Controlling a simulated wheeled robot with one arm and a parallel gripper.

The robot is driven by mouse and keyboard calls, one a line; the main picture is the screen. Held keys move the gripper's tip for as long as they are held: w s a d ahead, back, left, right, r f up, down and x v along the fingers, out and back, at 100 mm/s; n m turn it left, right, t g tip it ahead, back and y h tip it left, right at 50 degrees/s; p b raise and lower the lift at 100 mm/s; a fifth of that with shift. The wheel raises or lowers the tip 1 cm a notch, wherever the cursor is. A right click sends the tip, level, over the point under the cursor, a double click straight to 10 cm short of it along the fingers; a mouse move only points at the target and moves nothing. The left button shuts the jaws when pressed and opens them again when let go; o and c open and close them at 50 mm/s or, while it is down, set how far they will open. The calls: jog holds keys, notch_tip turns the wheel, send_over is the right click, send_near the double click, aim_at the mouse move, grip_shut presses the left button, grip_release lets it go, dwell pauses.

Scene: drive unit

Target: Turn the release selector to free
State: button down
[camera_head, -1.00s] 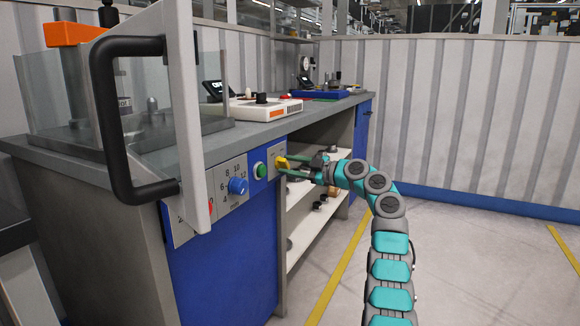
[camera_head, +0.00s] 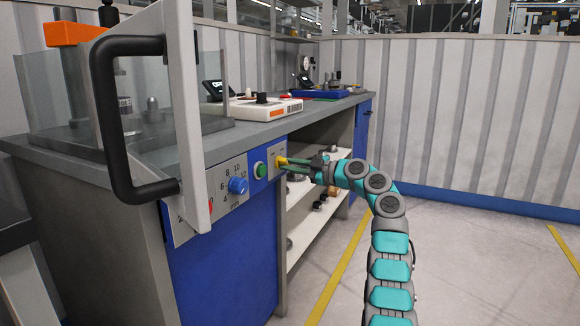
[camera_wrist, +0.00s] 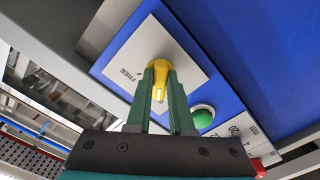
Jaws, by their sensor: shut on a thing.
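The yellow release selector (camera_head: 281,161) sits on a light plate at the right end of the blue control panel on the bench front. In the wrist view the selector (camera_wrist: 159,74) stands on its plate (camera_wrist: 190,68), with the word FREE printed to its left. My gripper (camera_head: 284,164) reaches in from the right. Its green fingers, also in the wrist view (camera_wrist: 160,92), are shut on the selector, one on each side. The fingers hide part of the knob, and I cannot tell exactly which mark it points to.
A green button (camera_head: 260,170) and a blue dial (camera_head: 238,186) lie left of the selector. A red pointer (camera_head: 210,205) is further left. An open guard with a black handle (camera_head: 105,120) stands at the left. Open shelves (camera_head: 305,215) are below and right.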

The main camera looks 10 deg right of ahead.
jog(key=shift+f+m, duration=0.1)
jog(key=shift+m, duration=0.2)
jog(key=m+b, duration=0.3)
jog(key=m, duration=0.4)
jog(key=m+b, duration=0.3)
jog(key=m, duration=0.4)
jog(key=shift+s+a+m, duration=0.2)
jog(key=shift+m, duration=0.6)
dwell(0.3)
jog(key=c, duration=0.8)
grip_release()
